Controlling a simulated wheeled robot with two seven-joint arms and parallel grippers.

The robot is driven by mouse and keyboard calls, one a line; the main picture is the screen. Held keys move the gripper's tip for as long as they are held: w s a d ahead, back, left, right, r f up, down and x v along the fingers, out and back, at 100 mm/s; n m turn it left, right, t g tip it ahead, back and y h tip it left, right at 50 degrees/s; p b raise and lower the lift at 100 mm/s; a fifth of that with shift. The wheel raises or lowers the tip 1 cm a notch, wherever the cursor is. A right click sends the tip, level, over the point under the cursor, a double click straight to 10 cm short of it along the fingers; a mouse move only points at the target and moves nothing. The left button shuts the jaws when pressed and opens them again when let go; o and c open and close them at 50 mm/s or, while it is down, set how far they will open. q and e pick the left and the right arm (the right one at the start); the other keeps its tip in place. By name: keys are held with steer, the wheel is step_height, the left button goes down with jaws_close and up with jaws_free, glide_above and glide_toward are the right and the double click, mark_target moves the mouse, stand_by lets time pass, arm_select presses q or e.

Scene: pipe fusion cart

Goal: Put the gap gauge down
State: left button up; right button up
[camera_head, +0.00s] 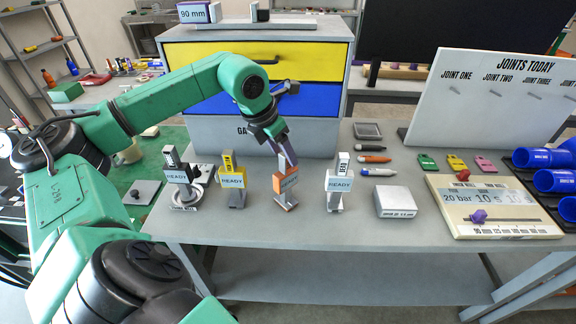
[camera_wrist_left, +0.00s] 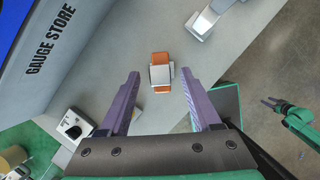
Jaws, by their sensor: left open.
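The gauge with the orange body and READY tag (camera_head: 287,186), which I take for the gap gauge, stands upright on the grey bench. My left gripper (camera_head: 291,160) is just above its top, with its purple fingers pointing down. In the left wrist view the orange and white gauge (camera_wrist_left: 161,72) shows between and beyond the open fingertips (camera_wrist_left: 160,74). Nothing is gripped, and I cannot tell whether a finger touches it. My right gripper (camera_wrist_left: 272,104) seems to be the small dark jaws at the right of the wrist view, too small to read.
A yellow READY gauge (camera_head: 232,180) and a facing mill gauge (camera_head: 180,178) stand left, a white bead gauge (camera_head: 339,182) right. A pale block (camera_head: 398,202), markers and coloured tags lie further right. The drawer cabinet (camera_head: 254,130) stands behind. The front bench strip is clear.

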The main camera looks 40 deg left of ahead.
arm_select(q)
steer(key=v, duration=0.6)
steer(key=shift+r, duration=0.25)
arm_select(e)
steer(key=shift+f, duration=0.4)
arm_select(q)
steer(key=shift+s, duration=0.15)
